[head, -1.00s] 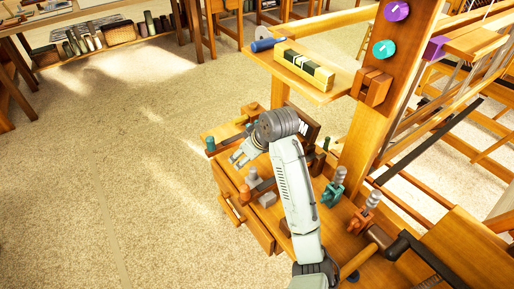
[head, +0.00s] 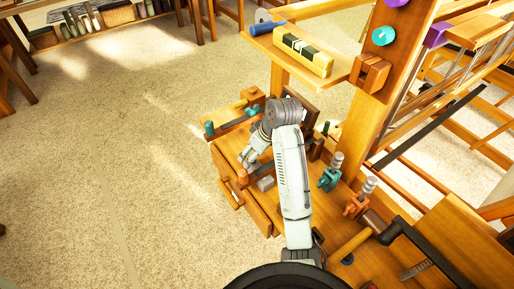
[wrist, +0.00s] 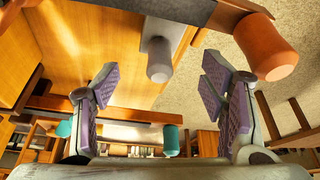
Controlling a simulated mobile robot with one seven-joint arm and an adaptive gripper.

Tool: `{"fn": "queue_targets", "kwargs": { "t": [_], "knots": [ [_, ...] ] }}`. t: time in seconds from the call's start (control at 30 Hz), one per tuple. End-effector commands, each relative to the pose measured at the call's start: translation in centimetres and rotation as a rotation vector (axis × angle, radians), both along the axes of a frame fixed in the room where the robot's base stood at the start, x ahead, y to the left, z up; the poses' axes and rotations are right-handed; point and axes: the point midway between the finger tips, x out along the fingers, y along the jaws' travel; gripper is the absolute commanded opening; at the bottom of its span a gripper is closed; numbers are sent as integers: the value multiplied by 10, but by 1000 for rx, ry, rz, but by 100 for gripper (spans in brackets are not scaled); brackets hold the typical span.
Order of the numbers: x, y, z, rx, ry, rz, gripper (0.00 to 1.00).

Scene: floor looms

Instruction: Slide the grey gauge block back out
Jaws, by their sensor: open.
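The grey gauge block (head: 266,183) sits on the wooden bench at its front left part, beside an orange peg (head: 243,178). In the wrist view a grey piece with a rounded end (wrist: 159,62) shows above and between my fingers; I take it for part of the same block, but cannot be sure. My gripper (head: 247,158) is just above the bench, behind the block in the head view. In the wrist view my gripper (wrist: 157,98) is open, its purple pads wide apart with nothing between them. My wrist and fingers hide part of the bench near the block.
An orange rounded knob (wrist: 270,48) is close to the right finger in the wrist view. Teal knobs (head: 209,128) stand at the bench's far left. A teal clamp (head: 330,174) and orange clamp (head: 359,200) stand to the right.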

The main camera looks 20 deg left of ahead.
Motion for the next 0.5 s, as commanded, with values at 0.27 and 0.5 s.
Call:
{"fn": "queue_targets", "kwargs": {
  "t": [0.27,0.5],
  "knots": [
    [8,19,-54,0,2,-1,65],
    [12,27,-72,0,-2,1,65]
  ]
}}
